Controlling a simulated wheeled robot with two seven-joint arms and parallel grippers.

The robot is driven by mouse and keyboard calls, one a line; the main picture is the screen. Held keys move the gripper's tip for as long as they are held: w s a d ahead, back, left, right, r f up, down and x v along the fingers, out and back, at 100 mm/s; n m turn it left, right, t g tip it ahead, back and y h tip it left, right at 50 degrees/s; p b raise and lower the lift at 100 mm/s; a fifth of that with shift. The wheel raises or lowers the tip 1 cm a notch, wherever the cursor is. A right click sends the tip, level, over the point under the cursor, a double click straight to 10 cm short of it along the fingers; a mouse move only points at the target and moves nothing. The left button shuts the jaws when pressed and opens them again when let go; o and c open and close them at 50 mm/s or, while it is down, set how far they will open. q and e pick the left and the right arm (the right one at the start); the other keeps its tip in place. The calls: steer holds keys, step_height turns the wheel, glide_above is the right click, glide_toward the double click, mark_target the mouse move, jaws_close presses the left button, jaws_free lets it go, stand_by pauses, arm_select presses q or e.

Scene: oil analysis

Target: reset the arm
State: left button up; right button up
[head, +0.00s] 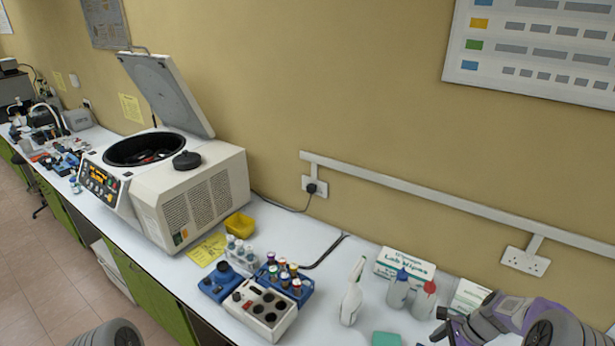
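My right arm comes in at the lower right, and its dark gripper (446,326) is over the front part of the bench, right of the white spray bottle (352,298). Its fingers are small and seen at an angle, so I cannot tell their opening, and I see nothing held in it. Of my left arm only a grey ribbed part shows at the bottom left edge; the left gripper is out of view.
A centrifuge (205,190) stands on the bench with its lid raised. Blue racks with capped vials (292,283), a white block with round wells (262,313), two wash bottles (398,290) and a wipes box (404,262) stand nearby. Green item (386,339) lies at the front.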

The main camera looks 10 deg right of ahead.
steer(key=a+f+n+g, duration=0.1)
steer(key=a+f+n, duration=0.5)
steer(key=a+f, duration=0.45)
steer(key=s+a+f+n, duration=0.2)
steer(key=a, duration=0.1)
steer(key=s+a+f+n, duration=0.2)
steer(key=a, duration=0.1)
steer(key=s+a+f+n+h, duration=0.1)
steer(key=s+a+f+n, duration=0.1)
steer(key=a, duration=0.2)
steer(key=shift+s+n, duration=0.3)
steer(key=shift+n, duration=0.1)
steer(key=s+a+f+n, duration=0.2)
steer(key=s+a+n, duration=0.5)
steer(key=a, duration=0.3)
arm_select(q)
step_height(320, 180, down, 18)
steer(key=b, duration=1.8)
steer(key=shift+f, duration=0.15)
arm_select(e)
step_height(320, 180, down, 18)
steer(key=w+d, duration=0.1)
steer(key=shift+w+d+m+y, duration=0.2)
steer(key=shift+m+y, duration=0.1)
steer(key=shift+m, duration=0.1)
